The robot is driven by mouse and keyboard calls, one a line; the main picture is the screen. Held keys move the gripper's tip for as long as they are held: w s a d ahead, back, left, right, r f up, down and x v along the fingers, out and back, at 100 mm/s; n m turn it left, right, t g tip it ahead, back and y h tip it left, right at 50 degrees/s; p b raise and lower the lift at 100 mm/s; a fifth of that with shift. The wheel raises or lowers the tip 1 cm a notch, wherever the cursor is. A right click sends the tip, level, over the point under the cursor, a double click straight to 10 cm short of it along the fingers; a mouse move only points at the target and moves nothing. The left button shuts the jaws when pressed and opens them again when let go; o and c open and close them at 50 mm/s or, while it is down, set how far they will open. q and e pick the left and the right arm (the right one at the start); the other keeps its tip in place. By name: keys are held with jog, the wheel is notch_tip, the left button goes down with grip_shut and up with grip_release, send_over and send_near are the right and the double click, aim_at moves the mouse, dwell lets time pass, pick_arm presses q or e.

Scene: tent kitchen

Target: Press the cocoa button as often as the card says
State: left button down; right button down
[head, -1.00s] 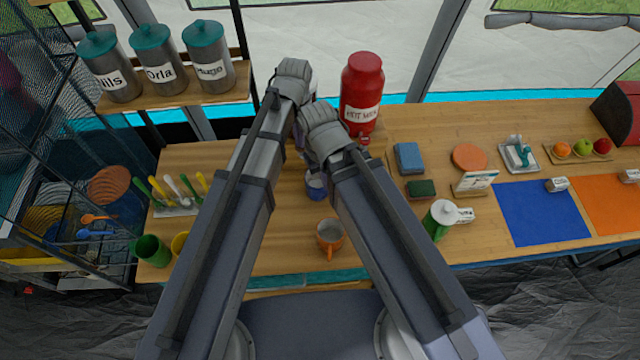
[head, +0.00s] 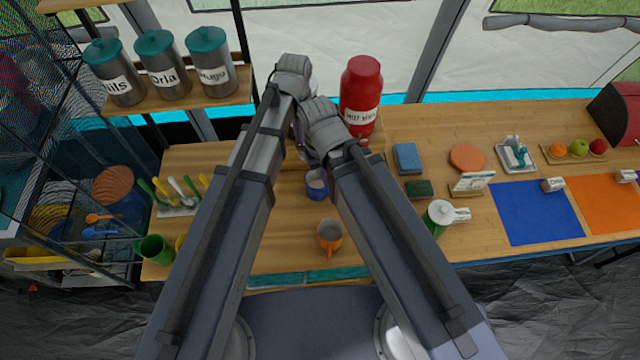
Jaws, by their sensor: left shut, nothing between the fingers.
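The cocoa button cannot be made out; my arms cover the counter left of the red HOT MILK urn (head: 361,90). A small pale strip of something shows behind my wrists there. A small white card (head: 471,182) stands on the counter right of centre; its print is too small to read. My left gripper (head: 300,132) is mostly hidden between my two forearms, left of the urn, and is shut with nothing in it. My right arm's wrist is beside it, left of the urn's foot; its fingers are hidden. A blue mug (head: 316,186) stands below the wrists.
An orange mug (head: 330,236) stands near the front edge. A green-and-white jug (head: 440,214), blue sponge (head: 407,157) and dark green sponge (head: 418,188) are right of my arms. A blue mat (head: 537,212) lies further right. Labelled jars (head: 161,68) stand on a shelf at left.

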pick_arm(q)
jog(key=shift+f, duration=0.2)
jog(key=shift+f+b, duration=1.35)
jog(key=shift+b, duration=0.2)
jog(key=shift+r, duration=0.25)
jog(key=shift+r+p, duration=1.3)
jog(key=shift+p, duration=0.25)
notch_tip(320, 180, up, 6)
jog(key=p, duration=0.6)
